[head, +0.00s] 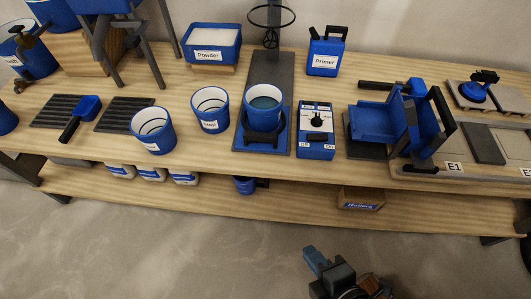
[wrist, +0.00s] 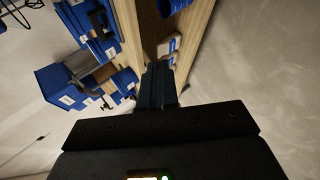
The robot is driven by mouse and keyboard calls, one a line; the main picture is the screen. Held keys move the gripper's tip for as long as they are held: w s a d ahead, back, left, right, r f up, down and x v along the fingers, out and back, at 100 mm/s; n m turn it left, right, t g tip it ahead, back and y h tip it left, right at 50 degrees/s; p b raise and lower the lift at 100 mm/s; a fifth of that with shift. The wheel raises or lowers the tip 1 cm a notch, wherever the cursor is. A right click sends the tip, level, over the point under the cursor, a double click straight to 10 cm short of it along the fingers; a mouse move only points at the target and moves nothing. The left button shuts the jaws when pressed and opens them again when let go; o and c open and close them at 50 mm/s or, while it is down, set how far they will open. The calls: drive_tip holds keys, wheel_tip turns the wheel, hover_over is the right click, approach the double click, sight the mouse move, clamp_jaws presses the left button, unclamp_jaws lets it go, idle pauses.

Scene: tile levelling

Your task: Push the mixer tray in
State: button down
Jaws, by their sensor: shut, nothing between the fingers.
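The mixer has a dark base plate (head: 283,68) and a round ring (head: 271,16) on a post at the back of the bench. Its blue mixer tray (head: 240,140) lies at the front of that plate, near the bench's front edge, with a dark handle (head: 263,139) on its front. A blue and white bucket (head: 265,92) with blue-grey contents stands on the tray. My gripper (head: 314,258) is low in front of the bench, over the floor, apart from the tray. In the wrist view its dark fingers (wrist: 159,85) are together and empty.
A control box (head: 316,130) with a dial stands right of the tray. Two buckets (head: 153,130) (head: 210,109) stand left of it. A primer can (head: 325,52) and powder bin (head: 211,44) are behind. A lower shelf (head: 285,205) holds a rollers box (head: 360,199). The floor in front is clear.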

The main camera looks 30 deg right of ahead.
sight(266, 101)
drive_tip(key=w+f+n+h+b, duration=0.4)
drive_tip(key=w+f+n, duration=0.35)
drive_tip(key=w, duration=0.25)
drive_tip(key=w+a+r+n+t+h+b, duration=0.2)
drive_tip(key=w+n+h, duration=0.1)
drive_tip(key=w, duration=0.2)
drive_tip(key=w+a+r+n+t+h+b, duration=0.1)
drive_tip(key=w+r+n+t+h+b, duration=0.15)
drive_tip(key=w, duration=0.25)
drive_tip(key=shift+g, duration=0.35)
drive_tip(key=b+x, duration=0.1)
drive_tip(key=x, duration=1.2)
drive_tip(key=shift+w+d+r, duration=0.1)
drive_tip(key=shift+w, duration=0.25)
drive_tip(key=shift+w+d, duration=0.3)
drive_tip(key=shift+w, duration=0.1)
drive_tip(key=b+x, duration=0.5)
drive_tip(key=x, duration=1.5)
drive_tip(key=shift+w+d, duration=0.15)
drive_tip(key=shift+w, duration=0.05)
drive_tip(key=shift+w+d, duration=0.3)
drive_tip(key=shift+w, duration=0.1)
drive_tip(key=shift+w+d+r, duration=0.1)
drive_tip(key=shift+r, duration=0.05)
